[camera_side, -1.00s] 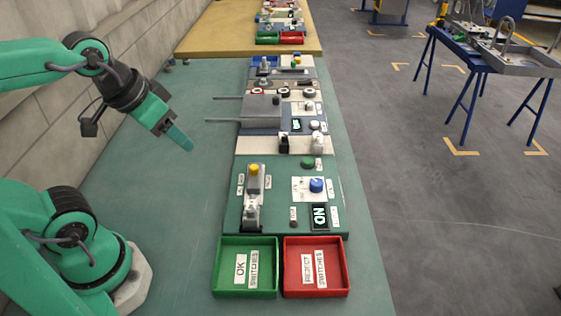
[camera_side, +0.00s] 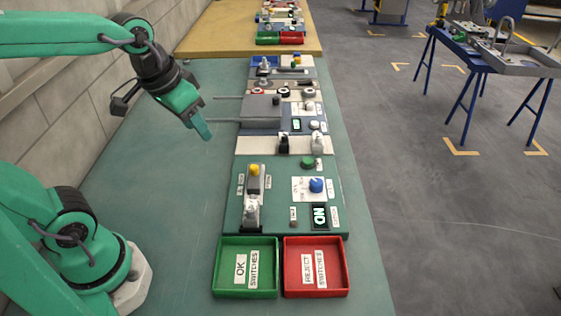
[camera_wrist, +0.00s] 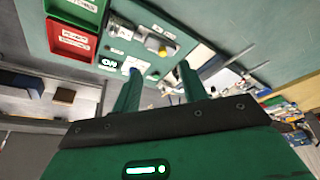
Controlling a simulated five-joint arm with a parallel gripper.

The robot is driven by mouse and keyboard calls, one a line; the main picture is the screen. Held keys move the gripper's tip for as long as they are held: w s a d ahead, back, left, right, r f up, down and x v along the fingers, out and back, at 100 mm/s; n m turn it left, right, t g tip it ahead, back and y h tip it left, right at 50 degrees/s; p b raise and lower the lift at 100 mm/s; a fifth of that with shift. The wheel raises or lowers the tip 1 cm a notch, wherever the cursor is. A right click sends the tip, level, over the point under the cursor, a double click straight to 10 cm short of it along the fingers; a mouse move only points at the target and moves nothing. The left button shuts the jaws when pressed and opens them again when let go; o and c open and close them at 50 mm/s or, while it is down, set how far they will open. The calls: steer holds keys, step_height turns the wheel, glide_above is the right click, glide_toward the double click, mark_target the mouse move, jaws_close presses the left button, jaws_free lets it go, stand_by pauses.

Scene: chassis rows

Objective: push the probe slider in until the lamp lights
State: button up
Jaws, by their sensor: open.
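My gripper (camera_side: 206,131) is open and empty, held above the bare bench left of the panel row. Its two fingers stand apart in the wrist view (camera_wrist: 159,86). Which part is the probe slider I cannot tell for sure. A grey block (camera_side: 260,107) with two rods reaching left lies right of my gripper. Nearer is a grey fixture (camera_side: 254,184) with a yellow knob and labels; it also shows in the wrist view (camera_wrist: 145,41). A black display (camera_side: 320,216) glows "ON". A dark green dome (camera_side: 307,163) sits above it; I cannot tell if it is a lamp.
A green tray (camera_side: 219,269) and a red tray (camera_side: 345,269) stand at the near end. A blue knob (camera_side: 316,185) sits on a white plate. The two rods (camera_side: 224,120) stick out close to my gripper. The bench (camera_side: 165,220) left of the panels is clear.

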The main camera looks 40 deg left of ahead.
steer(key=w+f+g, duration=0.2)
steer(key=w+f, duration=0.2)
steer(key=w, duration=0.4)
steer(key=g, duration=0.2)
glide_above(254, 166)
step_height(254, 166, down, 6)
steer(key=shift+r, duration=0.1)
steer(key=shift+f, duration=3.9)
jaws_close()
